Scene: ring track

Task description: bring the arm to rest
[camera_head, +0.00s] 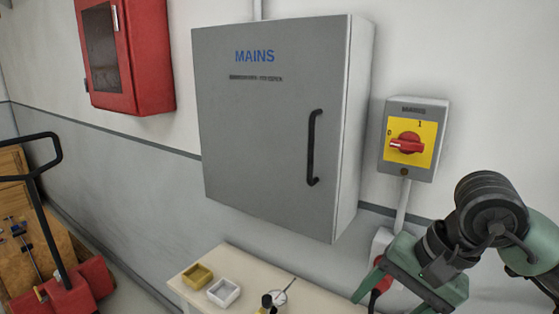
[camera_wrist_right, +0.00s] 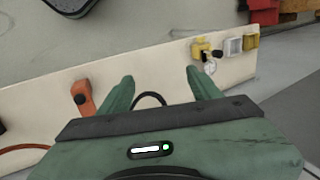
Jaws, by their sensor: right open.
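My right gripper (camera_head: 405,296) is at the lower right of the head view, with its green fingers pointing down and left. It is in front of the wall, below the red rotary switch (camera_head: 407,144) on its yellow plate. In the right wrist view the gripper (camera_wrist_right: 160,78) has its two fingers apart, with nothing held between them. A pale bench top (camera_wrist_right: 60,91) lies beyond the fingertips. The arm reaches in from the right edge of the head view. My left gripper is not in view.
A grey MAINS cabinet (camera_head: 265,130) with a black handle (camera_head: 312,148) is closed on the wall. Small trays (camera_head: 223,292) stand on the bench (camera_head: 240,262). An orange item (camera_wrist_right: 83,98) lies on the bench. A red wall box (camera_head: 125,55) and pallet truck (camera_head: 65,290) are left.

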